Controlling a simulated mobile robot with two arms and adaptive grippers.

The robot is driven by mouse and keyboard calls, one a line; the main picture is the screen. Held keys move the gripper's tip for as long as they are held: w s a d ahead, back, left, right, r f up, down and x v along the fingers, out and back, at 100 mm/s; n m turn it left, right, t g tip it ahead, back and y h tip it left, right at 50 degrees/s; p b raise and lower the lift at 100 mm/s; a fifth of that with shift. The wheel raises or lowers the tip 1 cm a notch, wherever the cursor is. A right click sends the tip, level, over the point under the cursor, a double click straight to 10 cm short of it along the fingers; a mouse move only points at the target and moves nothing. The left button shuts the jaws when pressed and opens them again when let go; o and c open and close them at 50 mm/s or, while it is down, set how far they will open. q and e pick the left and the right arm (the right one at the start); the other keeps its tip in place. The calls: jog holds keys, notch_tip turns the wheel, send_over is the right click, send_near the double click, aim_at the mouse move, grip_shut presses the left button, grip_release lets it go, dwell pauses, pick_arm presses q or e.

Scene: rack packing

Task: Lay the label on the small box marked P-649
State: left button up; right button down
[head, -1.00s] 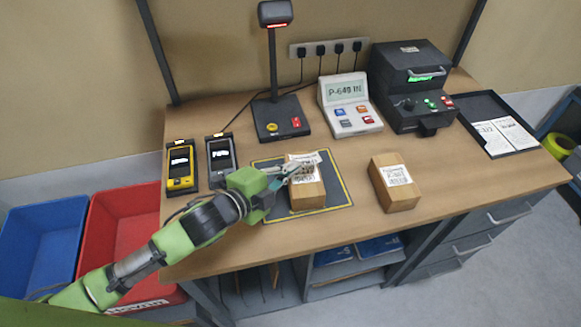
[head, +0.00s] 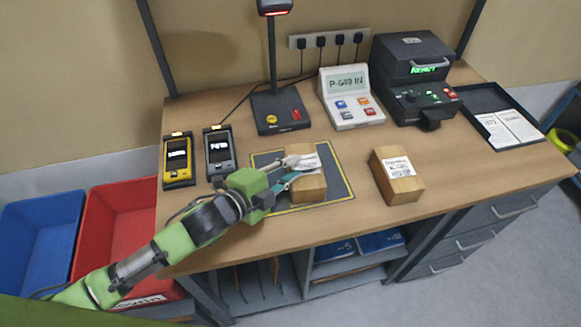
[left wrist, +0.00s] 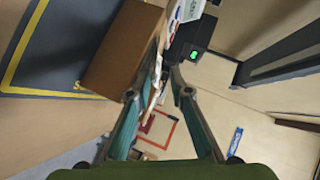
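A small brown box (head: 308,188) lies on the grey, yellow-edged mat (head: 338,178); I cannot read its marking. A white label (head: 309,162) is at the far end of its top, slightly skewed; I cannot tell whether it lies flat. My left gripper (head: 294,170) is at the box's left side by the label, its two fingers spread apart. In the left wrist view the fingers (left wrist: 155,95) are also open, with a thin white edge, likely the label (left wrist: 152,85), between them beside the box (left wrist: 122,45). My right gripper is not in view.
A second labelled box (head: 397,180) stands to the right on the bench. Behind are a scanner stand (head: 280,112), a console (head: 350,98) showing what looks like P-649 IN, and a printer (head: 412,80). Two handhelds (head: 178,158) stand at left, a paper tray (head: 500,118) at right.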

aim_at(292, 188)
pick_arm(q)
jog(key=shift+s, duration=0.15)
jog(key=shift+s, duration=0.2)
jog(key=shift+s+d+p, duration=0.15)
jog(key=shift+s+p, duration=0.2)
jog(key=shift+s, duration=0.25)
jog(key=shift+s+d+p, duration=0.15)
jog(key=shift+s+p, duration=0.15)
jog(key=shift+s, duration=0.25)
jog(key=o, duration=0.5)
jog(key=shift+c, duration=0.2)
jog(key=shift+o, duration=0.6)
